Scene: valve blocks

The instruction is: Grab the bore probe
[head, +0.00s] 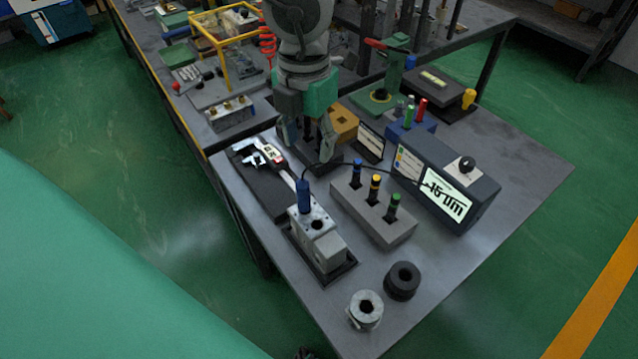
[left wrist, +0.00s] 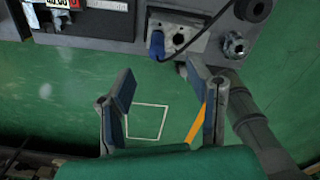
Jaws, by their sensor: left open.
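The bore probe, a blue handle (head: 304,195) with a black cable, stands upright in the metal valve block (head: 322,247) near the table's front left. In the left wrist view the blue handle (left wrist: 157,45) shows at the top, beside a bore of the block (left wrist: 182,38). My left gripper (head: 310,150) is open and empty, over the table behind the probe and to the right of the caliper. In the left wrist view its fingers (left wrist: 160,82) are spread with nothing between them. My right gripper is not seen.
A digital caliper (head: 262,155) lies on a dark pad at left. A grey holder (head: 375,215) with coloured plugs and a gauge display (head: 445,185) stand to the right. A steel ring (head: 365,309) and a black ring (head: 402,281) lie in front. The probe's cable runs toward the display.

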